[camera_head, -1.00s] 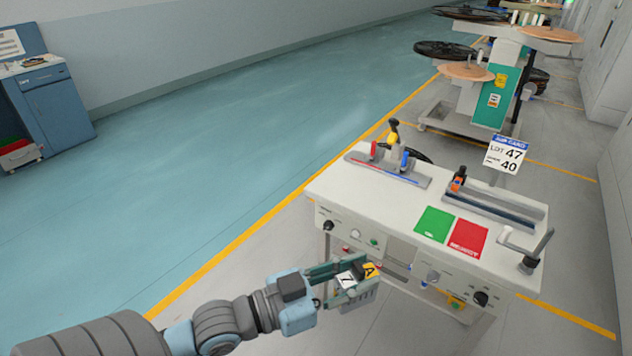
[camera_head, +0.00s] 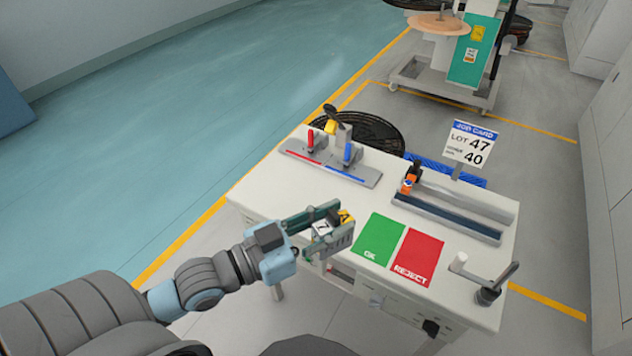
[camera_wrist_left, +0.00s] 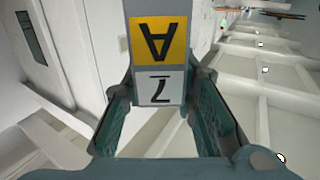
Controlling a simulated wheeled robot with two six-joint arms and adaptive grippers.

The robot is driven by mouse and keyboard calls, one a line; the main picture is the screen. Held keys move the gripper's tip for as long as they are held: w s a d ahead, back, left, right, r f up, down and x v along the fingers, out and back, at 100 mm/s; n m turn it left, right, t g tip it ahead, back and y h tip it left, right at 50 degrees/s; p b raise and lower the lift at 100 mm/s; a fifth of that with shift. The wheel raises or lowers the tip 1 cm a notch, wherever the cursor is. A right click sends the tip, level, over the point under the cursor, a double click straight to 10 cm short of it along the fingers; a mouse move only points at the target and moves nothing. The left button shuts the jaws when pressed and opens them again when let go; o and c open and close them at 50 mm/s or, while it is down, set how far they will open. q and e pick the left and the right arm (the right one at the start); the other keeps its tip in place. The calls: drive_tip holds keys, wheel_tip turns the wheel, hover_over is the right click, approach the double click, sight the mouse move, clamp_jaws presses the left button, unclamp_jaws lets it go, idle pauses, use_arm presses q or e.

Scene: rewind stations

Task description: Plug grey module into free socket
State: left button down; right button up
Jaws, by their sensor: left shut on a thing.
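The grey module (camera_head: 340,239) carries a yellow label with an A and a white label with a 7. My left gripper (camera_head: 328,226) is shut on it, over the front edge of the white bench. In the left wrist view the module (camera_wrist_left: 158,60) sits between the two green fingers of the gripper (camera_wrist_left: 160,108), with both labels facing the camera. The bench's front panel (camera_head: 385,306) is seen steeply, and the arm and module cover part of it. I cannot make out a free socket. My right gripper is not in view.
The bench top (camera_head: 285,194) bears a green OK mat (camera_head: 378,240), a red REJECT mat (camera_head: 417,256), a rail with red and blue levers (camera_head: 330,165), a grooved rail (camera_head: 447,217), a job card (camera_head: 470,145) and a crank (camera_head: 488,292). Open floor lies left.

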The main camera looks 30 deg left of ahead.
use_arm(q)
drive_tip(key=w+a+f+n+t+y+b, duration=0.2)
drive_tip(key=w+a+n+y+b, duration=0.15)
drive_tip(key=w+a, duration=0.6)
drive_tip(key=n+y+b, duration=0.2)
drive_tip(key=y+b, duration=0.3)
drive_tip(key=b, duration=0.5)
hover_over(303, 208)
wheel_tip(303, 208, down, 18)
drive_tip(key=shift+r+p, duration=0.2)
drive_tip(key=shift+p, duration=0.25)
drive_tip(key=shift+f, duration=0.1)
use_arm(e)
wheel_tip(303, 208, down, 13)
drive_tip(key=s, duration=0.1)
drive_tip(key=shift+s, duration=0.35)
use_arm(q)
drive_tip(key=c, duration=1.3)
unclamp_jaws()
